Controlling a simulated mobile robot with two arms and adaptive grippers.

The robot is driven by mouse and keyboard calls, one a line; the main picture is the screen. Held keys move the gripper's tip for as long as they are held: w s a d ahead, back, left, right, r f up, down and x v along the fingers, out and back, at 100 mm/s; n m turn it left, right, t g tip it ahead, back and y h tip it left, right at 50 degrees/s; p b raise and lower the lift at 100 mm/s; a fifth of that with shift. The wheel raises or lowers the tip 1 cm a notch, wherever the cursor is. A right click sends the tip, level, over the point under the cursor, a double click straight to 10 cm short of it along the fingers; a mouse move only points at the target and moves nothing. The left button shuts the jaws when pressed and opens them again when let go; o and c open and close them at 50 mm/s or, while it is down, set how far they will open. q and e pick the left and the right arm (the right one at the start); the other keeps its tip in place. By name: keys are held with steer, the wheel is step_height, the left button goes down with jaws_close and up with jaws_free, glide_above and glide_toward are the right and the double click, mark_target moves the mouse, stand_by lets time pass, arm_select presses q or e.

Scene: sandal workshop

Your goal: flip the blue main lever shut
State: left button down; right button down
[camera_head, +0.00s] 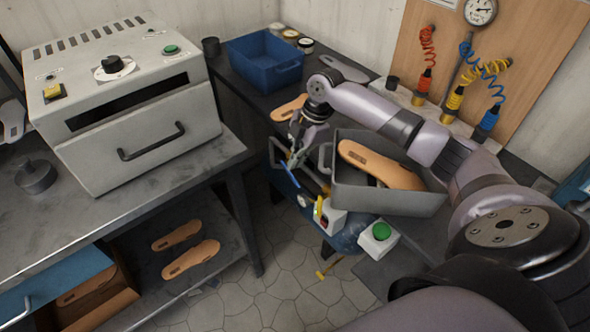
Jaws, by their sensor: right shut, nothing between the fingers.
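A thin blue bar (289,175), which looks like the blue main lever, slants down to the right in front of the dark bench, left of the grey bin. My right gripper (294,158) reaches down from above, just over the bar's upper part. Its fingers are shut with nothing between them. I cannot tell whether the fingertips touch the bar. The bar's pivot and the pipe it belongs to are too small and partly hidden to make out. My left gripper is not in view.
A grey bin (384,202) with sandal soles stands close right of the gripper. Below are a red-and-white box (331,217), a blue tank (350,236) and a green button (381,231). A blue crate (264,62) sits behind. A white oven (125,100) stands left. The floor between is partly clear.

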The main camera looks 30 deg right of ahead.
step_height(320, 180, up, 4)
steer(key=shift+r, duration=0.1)
stand_by(0.4)
steer(key=r+n+h+b, duration=0.1)
steer(key=n, duration=0.5)
steer(key=s+r+n+g+h+b, duration=0.1)
steer(key=n+b, duration=0.1)
steer(key=n, duration=0.4)
steer(key=s+r+n+g+h+b, duration=0.1)
steer(key=n, duration=0.5)
steer(key=shift+d+r+b, duration=0.1)
steer(key=shift+r+b, duration=0.2)
steer(key=shift+r, duration=0.05)
